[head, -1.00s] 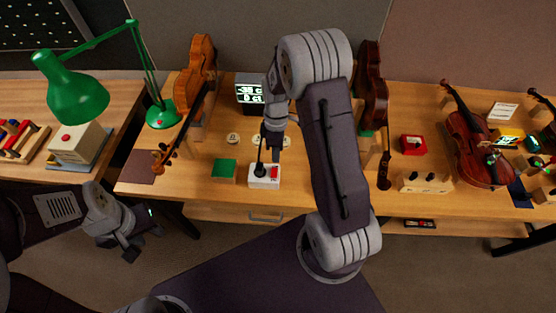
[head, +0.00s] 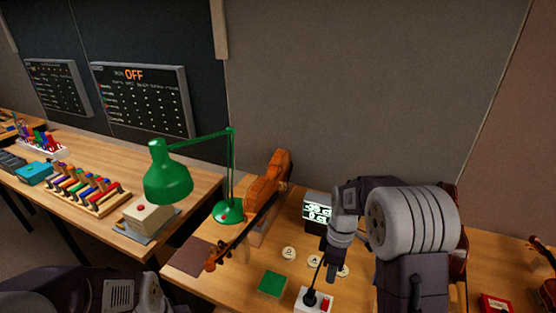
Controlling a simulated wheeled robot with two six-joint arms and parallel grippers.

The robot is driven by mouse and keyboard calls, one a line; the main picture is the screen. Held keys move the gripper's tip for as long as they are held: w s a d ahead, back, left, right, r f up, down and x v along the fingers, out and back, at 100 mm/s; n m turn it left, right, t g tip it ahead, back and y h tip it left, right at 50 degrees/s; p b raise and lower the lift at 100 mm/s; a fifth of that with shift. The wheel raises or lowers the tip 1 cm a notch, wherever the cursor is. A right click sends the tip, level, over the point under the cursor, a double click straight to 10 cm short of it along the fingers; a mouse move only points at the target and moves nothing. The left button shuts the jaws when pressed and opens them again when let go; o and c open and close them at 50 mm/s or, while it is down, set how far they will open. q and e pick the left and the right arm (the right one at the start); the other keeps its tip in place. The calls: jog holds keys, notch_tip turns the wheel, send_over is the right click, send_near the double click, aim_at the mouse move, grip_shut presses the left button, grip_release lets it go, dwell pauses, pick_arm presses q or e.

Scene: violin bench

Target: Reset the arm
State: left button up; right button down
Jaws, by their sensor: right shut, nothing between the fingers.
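My right gripper (head: 331,268) is shut and empty. It hangs low over the bench, in front of the small display (head: 317,209) and just behind the white box (head: 314,300) with a black stick and a red part. The stick and the fingers overlap in the picture; I cannot tell whether they touch. My right arm rises from the lower right and hides part of the bench. A grey and dark link of my left arm shows at the bottom left; its gripper is out of the frame.
A violin (head: 266,190) stands tilted beside a green lamp (head: 168,178). A green block (head: 272,283) and pale discs (head: 289,253) lie near the gripper. A red box (head: 497,304) is at far right. A side bench (head: 95,155) holds a clamp rack (head: 88,190) below a board reading OFF (head: 140,97).

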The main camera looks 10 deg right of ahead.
jog(key=s+a+f+m+t+b, duration=0.2)
jog(key=s+a+f+m+b, duration=0.1)
jog(key=s+m, duration=0.7)
jog(key=shift+s+a+f+m+h, duration=0.3)
jog(key=shift+a+f+m, duration=0.3)
jog(key=shift+m, duration=0.5)
jog(key=shift+s, duration=0.1)
